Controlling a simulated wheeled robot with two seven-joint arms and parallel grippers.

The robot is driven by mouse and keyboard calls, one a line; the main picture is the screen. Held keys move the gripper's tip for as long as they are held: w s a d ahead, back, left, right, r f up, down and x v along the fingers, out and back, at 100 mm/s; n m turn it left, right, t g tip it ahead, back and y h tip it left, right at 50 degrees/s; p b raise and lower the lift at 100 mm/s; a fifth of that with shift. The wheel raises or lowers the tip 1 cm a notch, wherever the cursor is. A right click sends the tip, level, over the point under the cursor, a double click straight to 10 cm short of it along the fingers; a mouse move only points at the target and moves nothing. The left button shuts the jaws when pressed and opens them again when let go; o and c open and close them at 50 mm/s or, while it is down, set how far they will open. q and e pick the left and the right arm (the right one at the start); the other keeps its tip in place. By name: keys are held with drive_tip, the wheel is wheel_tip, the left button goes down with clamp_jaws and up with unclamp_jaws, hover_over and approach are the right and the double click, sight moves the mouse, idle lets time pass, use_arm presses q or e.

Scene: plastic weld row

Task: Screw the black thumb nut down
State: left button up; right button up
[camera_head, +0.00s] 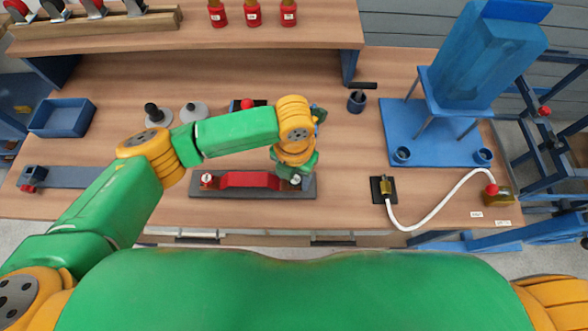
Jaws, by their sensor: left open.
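My left gripper (291,175) is open above the right end of a dark base plate (253,192). A red bar (250,179) lies on that plate, with a small pale round fitting (207,179) at its left end. Another pale fitting (297,180) shows by my fingertips; I cannot tell if they touch it. Which part is the black thumb nut is too small to tell. My right gripper is out of view.
A blue tray (62,104) sits at the far left. A dark cup (357,101) stands behind my gripper to the right. A blue stand (400,125) and a white hose (440,210) occupy the right side. A shelf with red bottles (253,14) runs along the back.

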sight(293, 181)
use_arm(q)
drive_tip(key=shift+s, duration=0.1)
clamp_jaws()
drive_tip(key=m, duration=0.6)
drive_tip(key=shift+a, duration=0.1)
drive_tip(key=shift+c, duration=0.8)
unclamp_jaws()
drive_tip(key=shift+m, duration=0.6)
drive_tip(key=o, duration=0.8)
drive_tip(key=shift+o, duration=0.2)
drive_tip(key=shift+r, duration=0.1)
wheel_tip(293, 181, up, 7)
drive_tip(key=p, duration=0.7)
drive_tip(key=shift+r, duration=0.1)
